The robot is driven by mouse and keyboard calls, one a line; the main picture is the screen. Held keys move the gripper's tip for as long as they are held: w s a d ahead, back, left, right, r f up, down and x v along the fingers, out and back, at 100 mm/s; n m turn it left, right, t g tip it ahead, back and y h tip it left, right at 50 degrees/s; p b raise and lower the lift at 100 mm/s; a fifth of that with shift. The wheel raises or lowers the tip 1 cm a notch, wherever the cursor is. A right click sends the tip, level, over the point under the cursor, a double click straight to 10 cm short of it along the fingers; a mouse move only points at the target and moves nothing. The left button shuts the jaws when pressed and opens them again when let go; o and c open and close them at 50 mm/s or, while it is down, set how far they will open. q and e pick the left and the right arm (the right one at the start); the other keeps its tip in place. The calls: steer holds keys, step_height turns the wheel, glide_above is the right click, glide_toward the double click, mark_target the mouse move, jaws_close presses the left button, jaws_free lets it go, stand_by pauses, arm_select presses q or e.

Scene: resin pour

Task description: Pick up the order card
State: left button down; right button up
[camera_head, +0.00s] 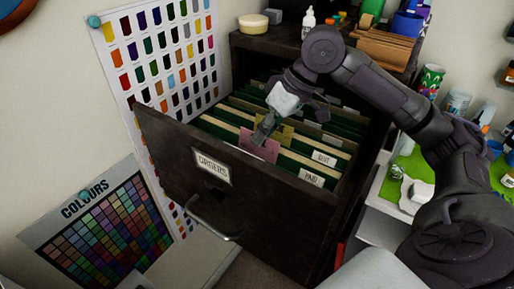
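A pink card (258,147) stands at the front of an open dark file drawer labelled "ORDERS" (211,168), its lower part hidden behind the drawer front. A yellow-green card (284,136) shows just behind it. My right gripper (262,133) points down into the drawer, its fingertips at the pink card's top edge and overlapping it in the picture. I cannot tell whether the fingers are closed on the card. My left gripper is not in view.
Green hanging folders with white tabs, such as "PAID" (311,177), fill the drawer. The cabinet top (272,43) holds a round yellow-white block (253,24), a white bottle (308,22) and brown boards (384,48). Colour charts (103,218) hang at left. A cluttered worktop lies at right.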

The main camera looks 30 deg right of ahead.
jaws_close()
